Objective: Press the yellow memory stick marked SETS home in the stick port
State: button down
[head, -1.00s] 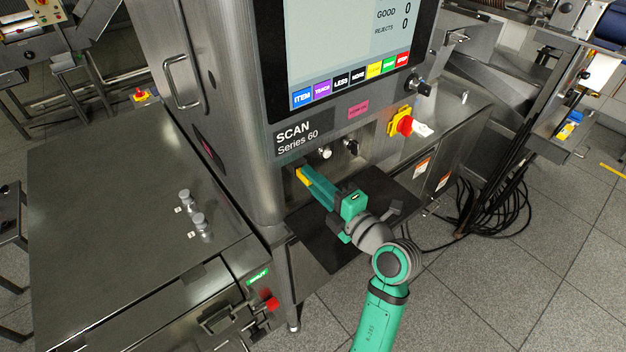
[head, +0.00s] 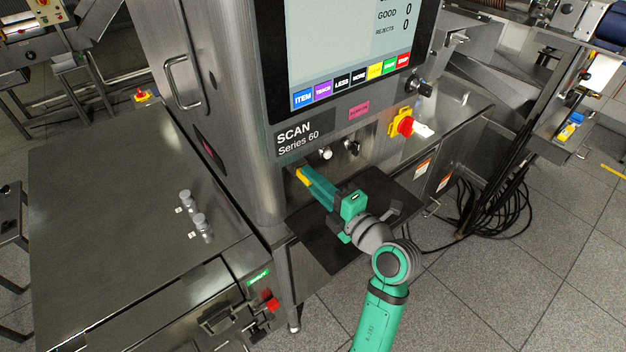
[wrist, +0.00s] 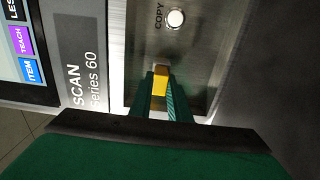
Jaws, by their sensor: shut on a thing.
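The yellow memory stick (wrist: 160,82) is between the two green fingers of my gripper (wrist: 161,98) in the wrist view. Its far end meets the machine's steel panel, where the stick port lies; the port opening is mostly hidden behind the stick. I cannot tell how deep the stick sits, and its SETS marking does not show. In the head view the stick (head: 303,175) shows as a small yellow piece at the fingertips of my gripper (head: 308,179), against the front of the machine. The gripper is shut on it.
A white COPY button (wrist: 175,18) is on the panel near the port. A dark shelf (head: 330,252) lies below my gripper. The touch screen (head: 340,50) is above.

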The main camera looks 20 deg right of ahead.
dwell(0.4)
jog(key=c, duration=1.6)
grip_release()
jog(key=v, duration=1.1)
jog(key=s+a+m+t+y, duration=0.25)
jog(key=s+a, duration=0.25)
jog(key=a, duration=0.4)
jog(key=s+a+m+t+y, duration=0.25)
jog(key=s+a+m, duration=0.2)
jog(key=a, duration=0.45)
jog(key=s+f+m+g+h, duration=0.2)
jog(key=s+f+m+h, duration=0.1)
jog(key=s+f+m, duration=0.2)
jog(key=s+a+f+m+g+h, duration=0.1)
jog(key=s+f+m+h, duration=0.3)
jog(key=f, duration=0.5)
jog(key=s+f+m+g+h, duration=0.3)
jog(key=s+f+m+h, duration=0.1)
jog(key=s+f+m, duration=0.2)
jog(key=shift+s+a+f+g, duration=0.2)
jog(key=shift+s+f, duration=0.2)
jog(key=shift+s, duration=0.3)
jog(key=shift+s+a+f+g, duration=0.1)
jog(key=shift+s+f+g, duration=0.1)
jog(key=shift+s+f, duration=0.35)
